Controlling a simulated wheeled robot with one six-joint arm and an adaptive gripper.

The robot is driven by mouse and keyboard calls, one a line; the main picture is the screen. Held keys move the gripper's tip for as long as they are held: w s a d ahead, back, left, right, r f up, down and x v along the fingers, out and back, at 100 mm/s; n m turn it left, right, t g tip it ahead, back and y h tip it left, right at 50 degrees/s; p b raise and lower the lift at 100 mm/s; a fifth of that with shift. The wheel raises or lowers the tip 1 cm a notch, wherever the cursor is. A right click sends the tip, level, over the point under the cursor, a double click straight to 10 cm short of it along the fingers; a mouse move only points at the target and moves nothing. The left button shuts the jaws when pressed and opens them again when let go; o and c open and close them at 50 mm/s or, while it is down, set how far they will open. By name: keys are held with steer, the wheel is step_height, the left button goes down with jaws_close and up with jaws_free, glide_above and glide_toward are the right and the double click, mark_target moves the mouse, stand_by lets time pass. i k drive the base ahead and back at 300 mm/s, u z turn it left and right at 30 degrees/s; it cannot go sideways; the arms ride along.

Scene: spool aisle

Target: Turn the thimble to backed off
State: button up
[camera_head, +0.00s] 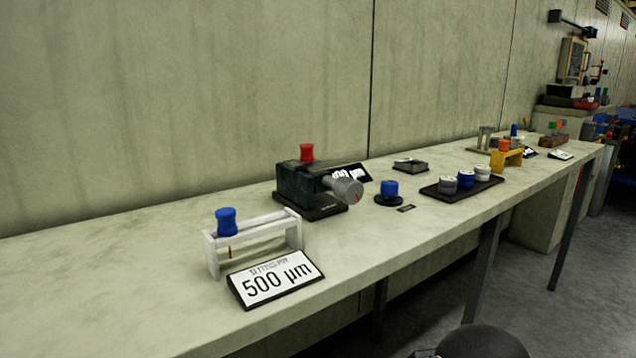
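A dark block device (305,187) stands on the long bench, with a red knob (307,153) on top. A grey cylindrical thimble (347,191) sticks out of its right side toward the bench front, with a red mark on its end face. I cannot read the thimble's setting from here. A dark sign (360,174) with white lettering stands behind the device, partly hidden by it. A white sign (275,278) reading "500 µm" lies at the front left. My gripper is not in view.
A white frame with a blue knob (227,221) stands left of the device. To the right are a blue-topped piece (389,190), a small open tray (410,165), a dark tray (436,191) of round pieces and a yellow stand (507,160). The bench's left end is clear.

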mark_target(351, 191)
steer(key=z, duration=0.9)
steer(key=k, duration=0.95)
steer(key=u, duration=0.7)
